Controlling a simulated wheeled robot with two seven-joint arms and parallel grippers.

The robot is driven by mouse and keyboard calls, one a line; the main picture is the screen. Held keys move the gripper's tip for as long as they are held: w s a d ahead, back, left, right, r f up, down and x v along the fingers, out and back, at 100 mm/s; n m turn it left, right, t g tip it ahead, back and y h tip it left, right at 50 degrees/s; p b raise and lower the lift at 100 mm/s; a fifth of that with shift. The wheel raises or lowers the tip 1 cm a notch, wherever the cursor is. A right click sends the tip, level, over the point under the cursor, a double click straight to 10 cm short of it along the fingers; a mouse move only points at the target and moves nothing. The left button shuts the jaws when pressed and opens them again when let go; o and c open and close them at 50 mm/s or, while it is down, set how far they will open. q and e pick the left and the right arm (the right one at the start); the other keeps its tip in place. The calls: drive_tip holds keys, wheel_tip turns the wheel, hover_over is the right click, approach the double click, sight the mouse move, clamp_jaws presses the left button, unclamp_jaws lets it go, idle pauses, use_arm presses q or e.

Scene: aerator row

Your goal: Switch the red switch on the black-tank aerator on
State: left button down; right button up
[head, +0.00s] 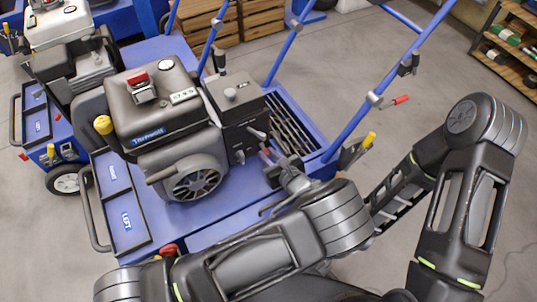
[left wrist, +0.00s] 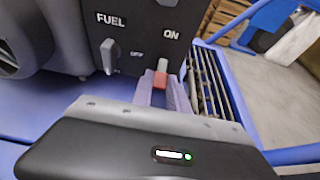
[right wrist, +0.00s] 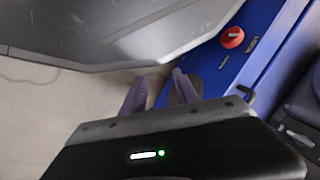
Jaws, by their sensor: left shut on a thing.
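The black-tank aerator (head: 160,110) stands in the middle of the head view on a blue deck. Its dark control box (head: 238,115) carries FUEL, ON and OFF labels in the left wrist view. The red switch (left wrist: 160,79), a pale stem with a red end, sticks out below the ON label and right of OFF. My left gripper (left wrist: 162,88) is shut on the red end, one finger on each side; it also shows beside the box in the head view (head: 272,156). My right gripper (right wrist: 164,75) is open and empty, away from the switch.
A grey FUEL lever (left wrist: 109,56) sits just left of the switch. A slatted grille (head: 288,125) and blue handlebar (head: 345,130) lie to the right. Another aerator (head: 72,60) stands at left. A red knob (right wrist: 232,37) is near my right gripper.

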sight(265, 149)
use_arm(q)
drive_tip(key=shift+r+g+p, duration=0.3)
drive_tip(key=shift+r+p, duration=0.05)
drive_tip(key=shift+p, duration=0.4)
drive_tip(key=r+g+h+p, duration=0.1)
drive_tip(key=g+p, duration=0.1)
drive_tip(key=p, duration=0.2)
drive_tip(key=r+g+h+p, duration=0.1)
drive_tip(key=g+h+p, duration=0.1)
drive_tip(key=p, duration=0.2)
drive_tip(key=shift+w+a+r, duration=0.1)
drive_tip(key=shift+w+r, duration=0.1)
drive_tip(key=shift+r, duration=0.05)
drive_tip(key=shift+g+h+p, duration=0.4)
drive_tip(key=shift+g+p, duration=0.1)
drive_tip(key=shift+p, duration=0.15)
drive_tip(key=shift+f, duration=0.1)
drive_tip(key=c, duration=1.3)
unclamp_jaws()
